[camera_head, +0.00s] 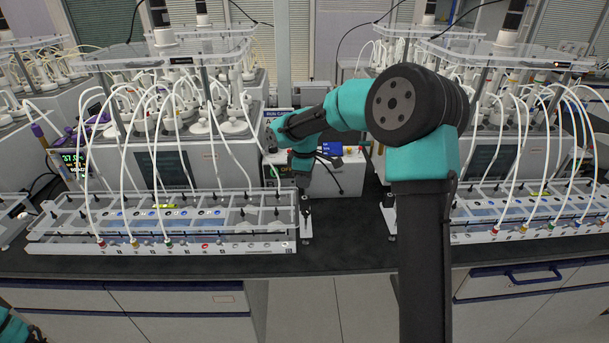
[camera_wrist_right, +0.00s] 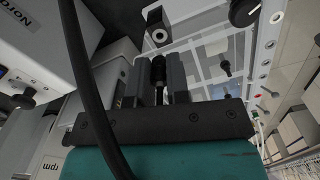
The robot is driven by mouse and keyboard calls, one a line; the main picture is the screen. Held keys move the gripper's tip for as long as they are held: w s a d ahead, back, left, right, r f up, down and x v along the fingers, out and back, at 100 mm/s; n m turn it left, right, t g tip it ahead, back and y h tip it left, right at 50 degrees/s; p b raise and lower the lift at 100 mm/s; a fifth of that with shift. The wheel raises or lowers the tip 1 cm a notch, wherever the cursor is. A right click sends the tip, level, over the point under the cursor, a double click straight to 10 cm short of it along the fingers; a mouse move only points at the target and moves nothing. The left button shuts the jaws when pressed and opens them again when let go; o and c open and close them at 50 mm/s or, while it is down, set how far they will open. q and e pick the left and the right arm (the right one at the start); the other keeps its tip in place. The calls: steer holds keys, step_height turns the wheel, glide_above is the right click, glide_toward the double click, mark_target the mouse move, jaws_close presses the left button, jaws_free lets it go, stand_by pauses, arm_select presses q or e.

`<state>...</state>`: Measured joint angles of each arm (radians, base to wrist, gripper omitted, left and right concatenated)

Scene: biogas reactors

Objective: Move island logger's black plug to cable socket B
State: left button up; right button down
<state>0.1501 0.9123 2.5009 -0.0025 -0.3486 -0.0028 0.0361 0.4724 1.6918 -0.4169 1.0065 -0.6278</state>
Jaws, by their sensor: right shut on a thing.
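My right gripper (camera_head: 303,190) is in front of the logger box between the two reactor benches. The right wrist view shows its two fingers (camera_wrist_right: 157,84) shut on a slim black plug (camera_wrist_right: 158,70). The white island box (camera_head: 330,178) has a blue display (camera_head: 330,148). A black cable (camera_wrist_right: 92,100) crosses close to the wrist camera. My left gripper is not in view.
A clear-topped rack with coloured fittings (camera_head: 160,248) lies left of my right gripper, and a similar rack (camera_head: 530,237) lies right. White tubes arch above both. Ports line a panel in the right wrist view (camera_wrist_right: 262,90).

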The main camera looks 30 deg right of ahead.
steer(key=shift+f, duration=1.4)
steer(key=shift+f, duration=1.05)
stand_by(1.7)
stand_by(0.3)
steer(key=c, duration=1)
jaws_free()
steer(key=shift+r, duration=0.1)
step_height(320, 180, up, 17)
steer(key=shift+r, duration=0.2)
